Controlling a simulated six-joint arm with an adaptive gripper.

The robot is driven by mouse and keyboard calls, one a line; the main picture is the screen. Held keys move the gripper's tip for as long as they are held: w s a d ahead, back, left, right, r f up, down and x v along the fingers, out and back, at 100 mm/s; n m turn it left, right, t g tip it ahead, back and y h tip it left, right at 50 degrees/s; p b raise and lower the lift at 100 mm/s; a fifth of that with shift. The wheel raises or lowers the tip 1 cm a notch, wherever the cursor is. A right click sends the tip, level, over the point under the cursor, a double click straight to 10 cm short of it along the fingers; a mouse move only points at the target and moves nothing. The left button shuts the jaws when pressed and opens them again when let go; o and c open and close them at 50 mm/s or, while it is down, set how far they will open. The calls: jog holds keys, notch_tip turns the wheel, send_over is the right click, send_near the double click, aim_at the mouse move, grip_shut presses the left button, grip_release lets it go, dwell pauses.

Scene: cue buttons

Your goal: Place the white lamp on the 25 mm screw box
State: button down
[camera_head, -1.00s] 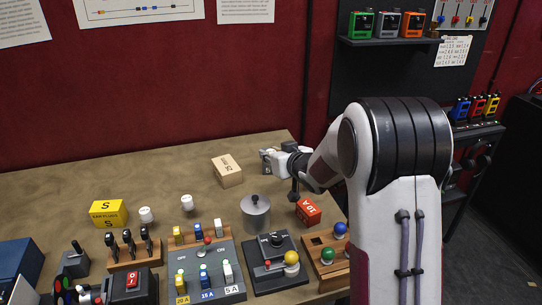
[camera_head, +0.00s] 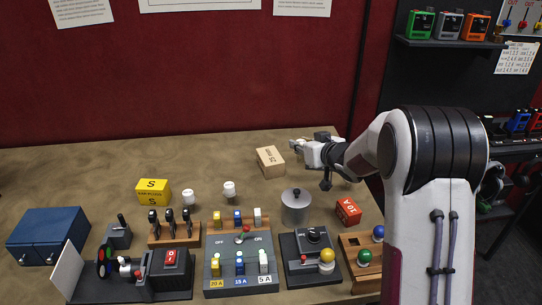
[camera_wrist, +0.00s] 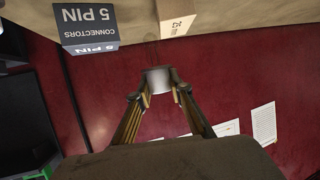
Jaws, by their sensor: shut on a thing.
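My gripper (camera_wrist: 162,88) is shut on a white lamp (camera_wrist: 158,76), a small pale cylinder between the fingertips in the wrist view. In the head view my gripper (camera_head: 297,147) is above the table's back right part, just right of the pale cardboard screw box (camera_head: 270,162). The box's print is too small to read surely. A cardboard box (camera_wrist: 175,16) also shows at the top of the wrist view, apart from the lamp. Two more white lamp-like pieces (camera_head: 229,189) (camera_head: 188,197) stand on the table.
A grey 5 PIN connectors box (camera_wrist: 88,28) is close by in the wrist view. A metal pot (camera_head: 295,208) and red 10 A block (camera_head: 348,211) stand in front of my gripper. A yellow box (camera_head: 153,192) and switch panels (camera_head: 240,265) lie left and front. The table's back left is clear.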

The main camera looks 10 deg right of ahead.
jog(key=w+a+r+n+g+y, duration=0.1)
jog(key=w+a+r+n+y, duration=0.2)
jog(key=w+a+r, duration=0.3)
jog(key=shift+w+a+r+y, duration=0.3)
jog(key=shift+w+a, duration=0.4)
jog(key=shift+a, duration=0.4)
jog(key=shift+f, duration=0.15)
send_over(271, 160)
notch_tip(271, 160, down, 6)
dwell(0.4)
jog(key=shift+f, duration=0.1)
jog(key=shift+f, duration=1.8)
